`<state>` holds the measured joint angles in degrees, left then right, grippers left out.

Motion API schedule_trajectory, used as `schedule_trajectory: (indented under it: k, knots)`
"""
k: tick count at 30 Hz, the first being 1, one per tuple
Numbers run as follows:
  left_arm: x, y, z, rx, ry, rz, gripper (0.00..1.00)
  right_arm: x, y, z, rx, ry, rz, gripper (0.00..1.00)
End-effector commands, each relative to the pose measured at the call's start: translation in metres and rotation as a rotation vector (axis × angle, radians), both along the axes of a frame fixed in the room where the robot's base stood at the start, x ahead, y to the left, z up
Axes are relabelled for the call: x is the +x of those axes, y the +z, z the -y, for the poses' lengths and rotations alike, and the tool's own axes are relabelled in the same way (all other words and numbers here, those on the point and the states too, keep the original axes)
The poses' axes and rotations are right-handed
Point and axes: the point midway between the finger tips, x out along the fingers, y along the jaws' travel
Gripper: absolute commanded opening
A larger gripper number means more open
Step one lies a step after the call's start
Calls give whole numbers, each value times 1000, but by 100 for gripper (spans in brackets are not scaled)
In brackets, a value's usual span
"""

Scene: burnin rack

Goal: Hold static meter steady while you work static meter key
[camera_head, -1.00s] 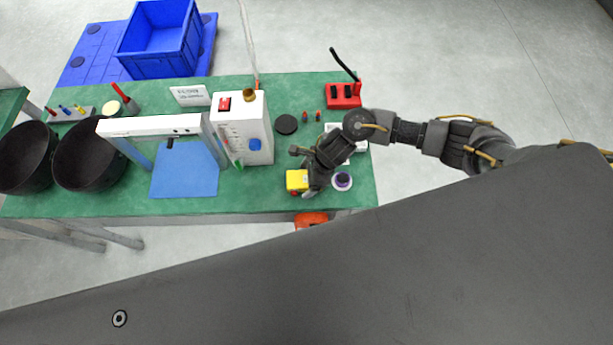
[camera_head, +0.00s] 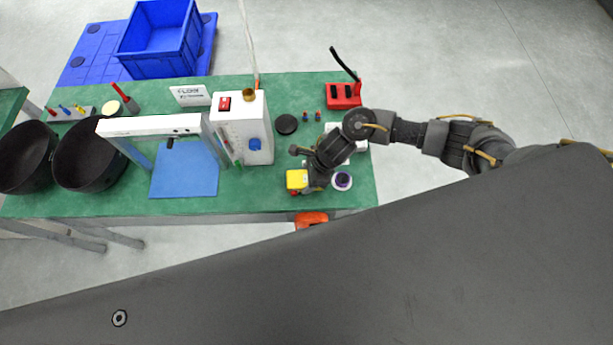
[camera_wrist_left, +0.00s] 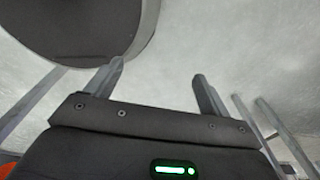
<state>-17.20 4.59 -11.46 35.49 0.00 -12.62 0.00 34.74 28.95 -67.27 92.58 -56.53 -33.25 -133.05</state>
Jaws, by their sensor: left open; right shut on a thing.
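A small yellow block-shaped thing (camera_head: 296,179), which looks like the static meter, is at the front right of the green table in the head view. My right gripper (camera_head: 309,184) is shut on it from the right, and the gripper and wrist hide part of it. Its key is too small or hidden to make out. My left gripper (camera_wrist_left: 158,76) shows only in the left wrist view. Its two fingers are wide apart with nothing between them. It is apart from the yellow meter.
The green table (camera_head: 80,202) holds a white flow unit (camera_head: 254,110), a blue mat (camera_head: 183,178) under a white-topped frame, and a purple-centred roll (camera_head: 342,181) beside my right gripper. Black bins (camera_head: 92,163) stand at the left. A dark round rim (camera_wrist_left: 85,25) is near my left gripper.

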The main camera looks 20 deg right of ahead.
Motion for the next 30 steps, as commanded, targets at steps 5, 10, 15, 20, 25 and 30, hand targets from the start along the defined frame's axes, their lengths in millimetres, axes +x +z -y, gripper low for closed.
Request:
schedule_trajectory:
  k: [5,10,15,20,25,30]
  knots:
    - [0,0,0,0,0,0,82,0,0,0,1,0,0,30]
    - [0,0,0,0,0,1,82,0,0,0,1,0,0,30]
    - [0,0,0,0,0,1,72,0,0,0,1,0,0,30]
    - [0,0,0,0,0,1,51,0,0,0,1,0,0,30]
    - [1,0,0,0,0,1,29,0,0,0,1,0,0,30]
    - [1,0,0,0,0,1,7,0,0,0,1,0,0,30]
